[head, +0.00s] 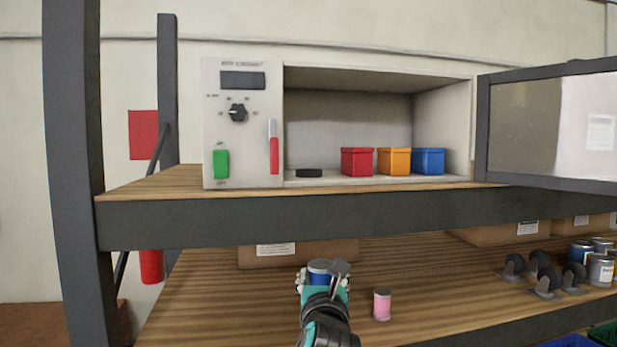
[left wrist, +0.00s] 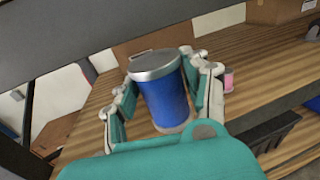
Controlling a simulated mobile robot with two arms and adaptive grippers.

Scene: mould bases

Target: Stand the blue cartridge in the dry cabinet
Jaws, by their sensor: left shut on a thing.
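The blue cartridge (head: 319,268), a blue cylinder with a grey metal top, is at the lower shelf. My left gripper (head: 322,278) is shut on it, with fingers on both sides, as the left wrist view also shows for the cartridge (left wrist: 165,98) and gripper (left wrist: 164,82). It looks about upright; its foot is partly hidden, and I cannot tell whether it touches the shelf. The dry cabinet (head: 242,140) stands on the upper shelf, its door (head: 484,130) swung open to the right. My right gripper is not in view.
Inside the cabinet are a black puck (head: 309,173) and red (head: 357,162), orange (head: 394,162) and blue (head: 428,162) boxes. A pink spool-like cylinder (head: 382,304) stands right of my gripper. The upper shelf's dark front edge (head: 300,218) lies between gripper and cabinet. Casters (head: 545,283) and cans stand right.

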